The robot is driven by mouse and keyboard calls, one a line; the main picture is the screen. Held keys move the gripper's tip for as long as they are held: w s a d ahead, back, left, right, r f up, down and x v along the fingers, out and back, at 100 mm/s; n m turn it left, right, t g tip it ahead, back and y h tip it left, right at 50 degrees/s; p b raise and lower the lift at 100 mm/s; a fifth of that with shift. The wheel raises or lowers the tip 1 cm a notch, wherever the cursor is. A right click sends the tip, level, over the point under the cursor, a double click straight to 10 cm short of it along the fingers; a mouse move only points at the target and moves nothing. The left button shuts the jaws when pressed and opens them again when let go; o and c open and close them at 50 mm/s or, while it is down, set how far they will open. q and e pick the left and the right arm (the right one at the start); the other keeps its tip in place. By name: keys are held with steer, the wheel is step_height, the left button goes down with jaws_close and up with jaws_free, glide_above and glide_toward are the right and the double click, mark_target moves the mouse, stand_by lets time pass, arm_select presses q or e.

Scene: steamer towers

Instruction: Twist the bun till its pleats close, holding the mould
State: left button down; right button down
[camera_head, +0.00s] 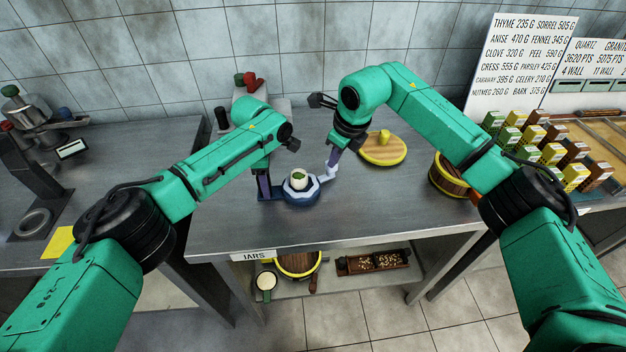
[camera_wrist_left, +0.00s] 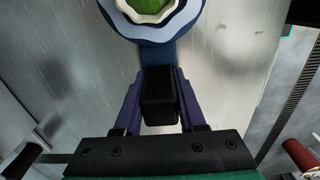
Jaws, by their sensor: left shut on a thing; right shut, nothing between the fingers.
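The mould (camera_head: 303,195) is a blue, wavy-rimmed dish on the steel table. The bun (camera_head: 299,177), pale with a green middle, sits in it. The left wrist view shows the mould's blue rim (camera_wrist_left: 190,24) and the bun's green middle (camera_wrist_left: 165,12) at the top edge, partly cut off. My left gripper (camera_head: 268,192) is shut on the mould's dark blue handle (camera_wrist_left: 158,56) at its left side. My right gripper (camera_head: 332,165) is shut and empty, just right of the mould. A pale bent piece (camera_head: 331,172) shows at its fingers; whether it touches the mould is unclear.
A round wooden lid (camera_head: 381,149) with a yellow rim lies behind right. A wooden tub (camera_head: 449,178) stands at the right end of the table. Several small boxes (camera_head: 548,142) stand farther right. Table in front of the mould is clear.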

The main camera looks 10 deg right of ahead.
steer(key=s+a+r+m+g+y, duration=0.35)
steer(key=a+r+m+y, duration=0.35)
steer(key=y, duration=0.4)
steer(key=w+d+r+m+t+y, duration=0.35)
steer(key=w+r+m+t, duration=0.45)
steer(key=w+r+t, duration=0.45)
steer(key=w+d+r+m+t+h, duration=0.1)
steer(key=w+d+m+t+h, duration=0.3)
steer(key=w+d+m+h, duration=0.3)
step_height(320, 180, down, 11)
steer(key=w+d+m+g+h, duration=0.2)
steer(key=d+m+g+h, duration=0.15)
steer(key=m+h, duration=0.2)
steer(key=s+a+f+n+g+y, duration=0.1)
steer(key=s+a+f+g+y, duration=0.1)
steer(key=s+a+f+g, duration=0.55)
steer(key=shift+g, duration=0.5)
steer(key=f, duration=0.3)
steer(key=s+d+f, duration=0.1)
steer(key=f, duration=0.2)
steer(key=s+f, duration=0.1)
steer(key=f, duration=0.2)
steer(key=shift+d+f, duration=0.1)
steer(key=shift+d, duration=0.2)
